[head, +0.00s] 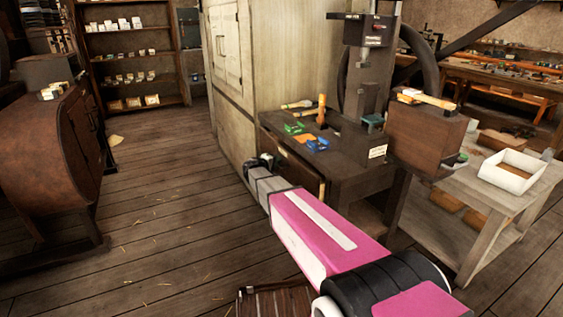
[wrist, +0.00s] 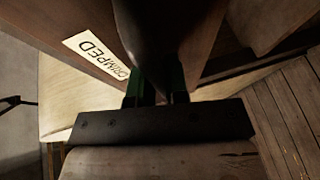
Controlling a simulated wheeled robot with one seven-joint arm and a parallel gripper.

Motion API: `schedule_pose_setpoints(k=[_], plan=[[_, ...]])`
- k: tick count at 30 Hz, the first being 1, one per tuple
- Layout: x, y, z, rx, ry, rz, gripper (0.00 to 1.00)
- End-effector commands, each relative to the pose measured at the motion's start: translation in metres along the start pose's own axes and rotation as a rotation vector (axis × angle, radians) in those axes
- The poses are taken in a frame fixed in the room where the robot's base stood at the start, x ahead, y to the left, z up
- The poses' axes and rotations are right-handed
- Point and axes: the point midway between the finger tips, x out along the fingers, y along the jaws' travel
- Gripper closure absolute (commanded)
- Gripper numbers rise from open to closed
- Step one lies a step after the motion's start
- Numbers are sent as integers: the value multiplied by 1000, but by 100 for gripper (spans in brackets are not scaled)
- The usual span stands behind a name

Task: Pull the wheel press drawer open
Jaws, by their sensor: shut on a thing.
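The wheel press (head: 368,75) is a dark upright frame with a large wheel behind it, on a dark wooden bench (head: 350,172). The brown drawer (head: 303,174) is at the bench's left side, partly behind my arm. In the wrist view its front (wrist: 92,18) carries a white label reading "CRIMPED" (wrist: 95,54). My gripper (head: 258,163) is at the drawer front. In the wrist view its two green-edged fingers (wrist: 156,88) are shut on the dark drawer handle (wrist: 157,35). How far the drawer stands out is hard to tell.
Green and blue pieces (head: 308,142) lie on the bench top. A pale cabinet (head: 275,55) stands close behind. A wooden side table (head: 500,205) with a white tray (head: 512,171) is at the right. The plank floor (head: 165,200) to the left is clear.

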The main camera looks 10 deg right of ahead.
Motion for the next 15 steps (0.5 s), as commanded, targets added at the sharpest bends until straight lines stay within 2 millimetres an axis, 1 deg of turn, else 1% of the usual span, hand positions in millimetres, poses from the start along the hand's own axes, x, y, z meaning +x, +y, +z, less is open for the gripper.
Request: schedule_pose_setpoints(k=[1, 5, 9, 15], plan=[[-14, -3, -6, -1, 4, -1, 100], [-49, -11, -20, -1, 4, -1, 100], [-91, -21, -38, -1, 4, -2, 100], [-146, -34, -61, 0, 4, -2, 100]])
